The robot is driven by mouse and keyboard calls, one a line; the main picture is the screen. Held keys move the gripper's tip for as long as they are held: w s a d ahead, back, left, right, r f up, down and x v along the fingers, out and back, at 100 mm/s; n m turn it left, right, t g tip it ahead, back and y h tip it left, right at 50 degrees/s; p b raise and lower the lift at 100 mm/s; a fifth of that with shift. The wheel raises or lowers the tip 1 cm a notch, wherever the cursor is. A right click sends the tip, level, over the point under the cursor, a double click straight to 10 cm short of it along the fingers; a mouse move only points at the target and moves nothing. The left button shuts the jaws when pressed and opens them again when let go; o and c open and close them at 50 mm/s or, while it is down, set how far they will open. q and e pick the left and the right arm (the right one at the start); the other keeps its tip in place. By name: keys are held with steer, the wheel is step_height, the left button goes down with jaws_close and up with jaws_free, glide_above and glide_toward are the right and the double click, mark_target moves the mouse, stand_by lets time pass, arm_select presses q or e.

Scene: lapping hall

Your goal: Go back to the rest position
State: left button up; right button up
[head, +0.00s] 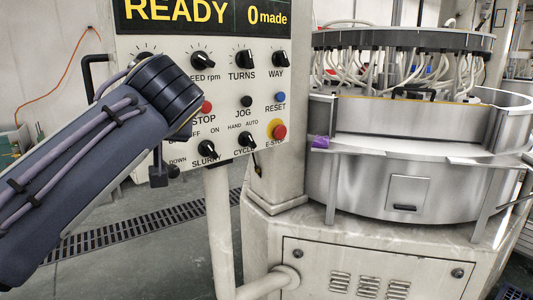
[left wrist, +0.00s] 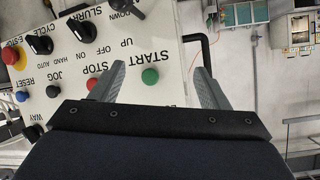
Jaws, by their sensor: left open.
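My left arm comes in from the left in the head view, and its dark wrist covers part of the control panel (head: 222,95). In the left wrist view my left gripper (left wrist: 159,68) is open, its two grey fingers spread wide with nothing between them. The panel's green START button (left wrist: 150,76) shows in the gap between the fingers, and the red STOP button (left wrist: 92,83) is beside one finger. I cannot tell how far the fingertips are from the panel face. In the head view the wrist hides the START button and most of the gripper. My right gripper is not in view.
The panel display (head: 205,12) reads READY and 0 made. A black handle (head: 95,72) sticks out at the panel's left edge. The steel lapping machine (head: 405,185) stands close on the right. Open floor with a drain grate (head: 130,222) lies below the panel.

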arm_select(q)
steer(key=s+a+f+m+g+h+p, duration=0.2)
steer(key=s+a+f+g+h+p, duration=0.4)
steer(key=f, duration=0.7)
steer(key=s+d+f+h+p, duration=0.1)
steer(key=s+d+f+h, duration=0.1)
steer(key=s+f, duration=0.5)
steer(key=s+d+f+h+p, duration=0.1)
steer(key=s+d+f, duration=0.3)
steer(key=s, duration=1)
step_height(320, 180, down, 4)
steer(key=shift+s+d+r+h, duration=0.15)
steer(key=shift+s+r+h, duration=0.15)
steer(key=shift+h, duration=0.4)
